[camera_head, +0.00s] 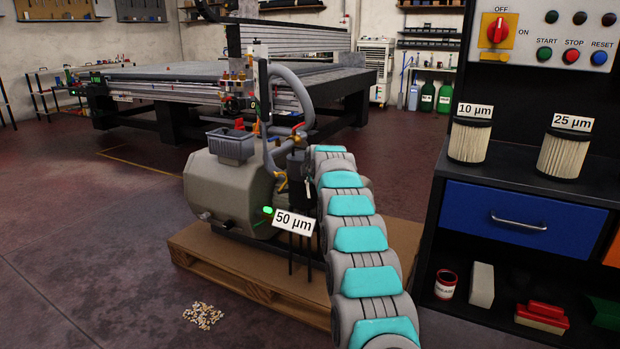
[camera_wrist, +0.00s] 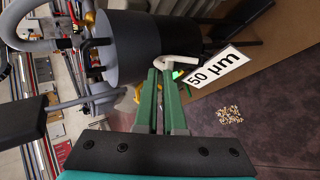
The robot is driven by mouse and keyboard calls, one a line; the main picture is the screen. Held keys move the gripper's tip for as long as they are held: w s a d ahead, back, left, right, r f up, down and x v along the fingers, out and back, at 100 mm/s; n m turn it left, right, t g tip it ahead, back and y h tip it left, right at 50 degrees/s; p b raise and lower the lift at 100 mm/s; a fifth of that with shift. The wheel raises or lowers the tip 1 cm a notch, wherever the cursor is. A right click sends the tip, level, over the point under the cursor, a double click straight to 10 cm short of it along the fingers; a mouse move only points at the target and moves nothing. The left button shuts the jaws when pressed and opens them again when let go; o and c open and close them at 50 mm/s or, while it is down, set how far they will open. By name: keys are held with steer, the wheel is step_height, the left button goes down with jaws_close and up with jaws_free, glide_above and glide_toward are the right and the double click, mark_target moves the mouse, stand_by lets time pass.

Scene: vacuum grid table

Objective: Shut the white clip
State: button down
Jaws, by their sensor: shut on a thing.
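The white clip (camera_wrist: 182,62) shows in the wrist view as a short curved white lever at the lower right side of a dark cylindrical housing (camera_wrist: 122,48). My gripper (camera_wrist: 165,68) has its two green fingers at the clip, and they are shut on it. The fingertips partly cover the clip, so I cannot tell how far it is folded against the housing. In the head view, the housing (camera_head: 299,166) stands beside the grey pump tank (camera_head: 228,187), and my arm hides the gripper.
A "50 µm" label (camera_head: 293,221) hangs close to the housing. The pump sits on a wooden pallet (camera_head: 225,277), with spilled pellets (camera_head: 203,315) on the floor. At right, a dark cabinet holds a 10 µm filter (camera_head: 469,142) and a 25 µm filter (camera_head: 564,156).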

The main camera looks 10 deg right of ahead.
steer(key=shift+r, duration=0.1)
stand_by(0.3)
steer(key=shift+r+p, duration=0.4)
steer(key=shift+r, duration=0.3)
steer(key=shift+a, duration=0.1)
